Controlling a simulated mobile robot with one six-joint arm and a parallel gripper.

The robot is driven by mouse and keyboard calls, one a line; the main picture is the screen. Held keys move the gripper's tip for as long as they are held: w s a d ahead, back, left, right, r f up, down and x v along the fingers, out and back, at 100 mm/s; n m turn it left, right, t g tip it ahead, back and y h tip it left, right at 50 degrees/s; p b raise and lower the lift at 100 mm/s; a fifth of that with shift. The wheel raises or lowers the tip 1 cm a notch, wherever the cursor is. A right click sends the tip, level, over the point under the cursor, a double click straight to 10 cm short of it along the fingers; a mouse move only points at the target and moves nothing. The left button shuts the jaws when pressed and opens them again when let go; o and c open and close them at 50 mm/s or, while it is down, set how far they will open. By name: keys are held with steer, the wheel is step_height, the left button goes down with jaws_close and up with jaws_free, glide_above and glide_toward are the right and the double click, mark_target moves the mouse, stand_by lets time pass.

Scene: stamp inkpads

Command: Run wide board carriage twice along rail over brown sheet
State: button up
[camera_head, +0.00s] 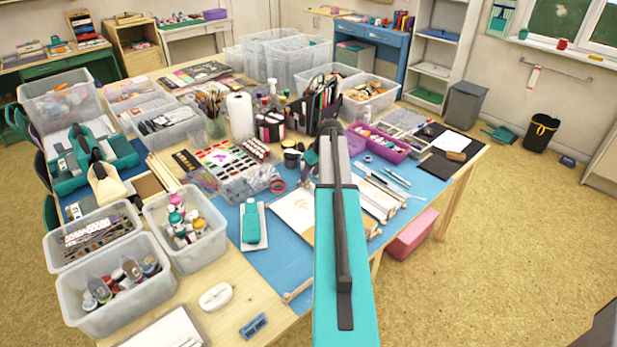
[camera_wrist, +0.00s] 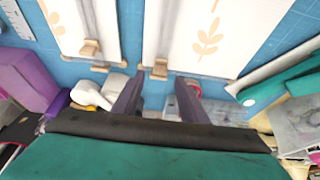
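In the wrist view, a white sheet with brown leaf prints (camera_wrist: 212,38) lies on the blue mat. A narrow grey rail (camera_wrist: 165,25) with a small wooden block (camera_wrist: 160,68) at its near end lies along its left part. Further left are another rail (camera_wrist: 87,18) and a similar wooden block (camera_wrist: 91,48). My gripper (camera_wrist: 160,90) is above the near edge, its two dark fingers apart with nothing between them. In the head view, my arm hides the gripper; pale rail strips (camera_head: 376,198) lie right of it. I cannot tell which part is the wide carriage.
The blue mat (camera_head: 272,262) carries a green item on a white tile (camera_head: 252,223) and a printed sheet (camera_head: 293,208). A purple tray (camera_head: 376,142) stands behind the rail strips. Bins (camera_head: 118,292) and (camera_head: 188,232) crowd the left. Bare mat lies at the front.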

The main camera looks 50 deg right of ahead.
mark_target(308, 185)
steer(key=shift+p+x, duration=0.4)
steer(key=shift+x, duration=1.55)
jaws_close()
